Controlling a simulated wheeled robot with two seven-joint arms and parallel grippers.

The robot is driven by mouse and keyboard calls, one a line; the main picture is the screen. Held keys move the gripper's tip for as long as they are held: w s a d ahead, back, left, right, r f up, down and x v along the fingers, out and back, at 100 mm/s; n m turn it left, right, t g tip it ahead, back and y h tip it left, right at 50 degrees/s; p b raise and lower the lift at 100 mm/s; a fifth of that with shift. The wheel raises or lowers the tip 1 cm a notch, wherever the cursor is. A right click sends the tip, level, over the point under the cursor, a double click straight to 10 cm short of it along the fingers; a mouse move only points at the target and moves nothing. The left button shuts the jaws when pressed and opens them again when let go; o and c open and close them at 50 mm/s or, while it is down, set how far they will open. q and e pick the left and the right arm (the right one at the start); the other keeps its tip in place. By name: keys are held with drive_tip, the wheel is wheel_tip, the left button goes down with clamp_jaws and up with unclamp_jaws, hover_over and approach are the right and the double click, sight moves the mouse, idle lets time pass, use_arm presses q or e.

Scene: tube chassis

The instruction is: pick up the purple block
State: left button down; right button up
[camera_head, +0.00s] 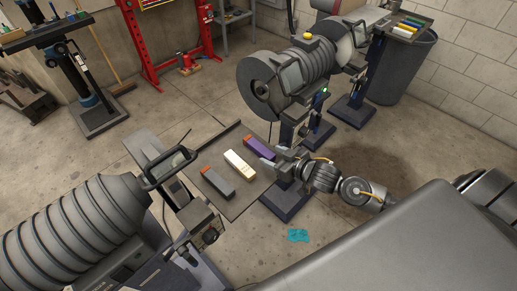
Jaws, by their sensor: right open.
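The purple block (258,147) has an orange end and lies on the dark flat tray (230,207) in the middle of the camera_head view. My right gripper (271,159) comes in from the right and is open. Its fingertips are close to the near right end of the purple block; I cannot tell whether they touch it. Nothing shows held in it. My left gripper does not show.
A cream block (240,163) and a dark grey block with an orange end (217,183) lie left of the purple one. A ridged machine (303,72) stands behind, another (75,232) at lower left. A teal patch (298,236) is on the floor.

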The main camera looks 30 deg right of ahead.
sight(267, 152)
drive_tip(key=shift+w, duration=0.25)
drive_tip(key=p+x, duration=0.1)
drive_tip(key=x, duration=0.3)
drive_tip(key=shift+w+a+f, duration=0.15)
drive_tip(key=shift+w, duration=0.15)
drive_tip(key=c, duration=1.1)
drive_tip(key=shift+o, duration=0.2)
